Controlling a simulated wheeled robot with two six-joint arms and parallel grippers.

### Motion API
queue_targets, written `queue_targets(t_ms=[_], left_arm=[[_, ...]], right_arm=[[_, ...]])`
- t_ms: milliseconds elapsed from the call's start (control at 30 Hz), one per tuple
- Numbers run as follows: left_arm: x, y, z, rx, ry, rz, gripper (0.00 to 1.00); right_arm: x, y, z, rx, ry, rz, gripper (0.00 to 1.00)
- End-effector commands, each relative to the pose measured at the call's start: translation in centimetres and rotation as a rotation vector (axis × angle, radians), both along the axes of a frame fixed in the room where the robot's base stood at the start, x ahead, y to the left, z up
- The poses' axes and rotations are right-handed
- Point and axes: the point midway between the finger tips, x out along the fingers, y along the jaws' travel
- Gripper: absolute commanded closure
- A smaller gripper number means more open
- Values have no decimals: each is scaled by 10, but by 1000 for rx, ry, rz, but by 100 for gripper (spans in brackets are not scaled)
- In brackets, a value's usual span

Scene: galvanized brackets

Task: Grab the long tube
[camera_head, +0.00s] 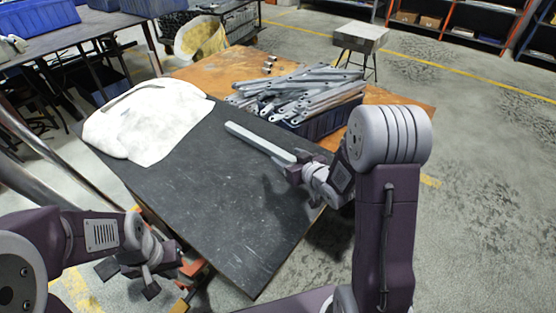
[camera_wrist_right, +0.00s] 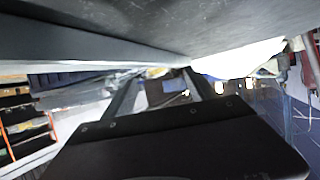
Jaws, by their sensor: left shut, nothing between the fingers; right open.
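The long tube (camera_head: 258,142) is a light grey square bar lying on the dark table mat (camera_head: 215,215), slanting from upper left to lower right. Its near right end is close to my right gripper (camera_head: 291,168), which hides part of what is there. In the right wrist view the tube (camera_wrist_right: 80,42) shows as a grey bar along the upper left. The open fingers of my right gripper (camera_wrist_right: 163,82) stand apart below it; I see nothing held between them. My left gripper (camera_head: 150,284) is shut and empty at the lower left, off the mat's near left edge.
A blue bin (camera_head: 325,124) heaped with galvanized brackets (camera_head: 300,90) stands behind the tube. A white cloth (camera_head: 150,118) covers the mat's left corner. Small metal cylinders (camera_head: 269,66) stand on the wood at the back. The mat's middle is clear.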

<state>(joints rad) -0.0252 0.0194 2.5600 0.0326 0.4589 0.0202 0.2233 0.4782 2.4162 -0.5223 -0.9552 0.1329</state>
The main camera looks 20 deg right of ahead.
Motion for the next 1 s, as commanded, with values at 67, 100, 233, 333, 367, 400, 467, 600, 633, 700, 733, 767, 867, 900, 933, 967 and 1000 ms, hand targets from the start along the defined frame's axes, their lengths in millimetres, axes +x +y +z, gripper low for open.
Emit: queue_targets(t_ms=[67, 100, 233, 333, 367, 400, 467, 600, 633, 700, 733, 767, 867, 900, 933, 967, 1000], left_arm=[[0, 0, 0, 0, -1, 0, 100], [0, 0, 1, 0, -1, 0, 100], [0, 0, -6, 0, -1, 0, 100], [0, 0, -10, 0, -1, 0, 100], [0, 0, -10, 0, -1, 0, 100], [0, 0, -10, 0, -1, 0, 100], [0, 0, -10, 0, -1, 0, 100], [0, 0, -20, 0, -1, 0, 100], [0, 0, -23, 0, -1, 0, 100], [0, 0, -27, 0, 0, 0, 100], [0, 0, -28, 0, 0, 0, 100], [0, 0, -29, 0, 0, 0, 100], [0, 0, -29, 0, 0, 0, 100], [0, 0, -29, 0, 0, 0, 100], [0, 0, -29, 0, 0, 0, 100], [0, 0, -29, 0, 0, 0, 100], [0, 0, -28, 0, 0, 0, 100]], right_arm=[[1, 0, 1, 3, -7, 3, 34], [2, 1, 1, 2, -7, 3, 34], [19, 6, -8, 1, -6, 6, 34], [31, 8, -13, 1, -6, 4, 34], [33, 8, -13, 0, -5, 4, 34], [34, 9, -13, 1, -5, 2, 34], [35, 9, -13, 1, -6, 2, 34], [52, 14, -24, 0, -6, 4, 34], [58, 15, -26, -1, -6, 5, 34], [69, 17, -31, 1, -6, 4, 34], [73, 18, -32, 0, -5, 4, 34], [76, 19, -32, 1, -6, 4, 34], [82, 20, -33, 0, -4, 3, 34], [82, 20, -33, 0, -4, 1, 34], [82, 20, -33, 0, -4, 1, 34], [82, 20, -32, 0, -4, 1, 34], [82, 20, -32, 0, -4, 1, 34]])
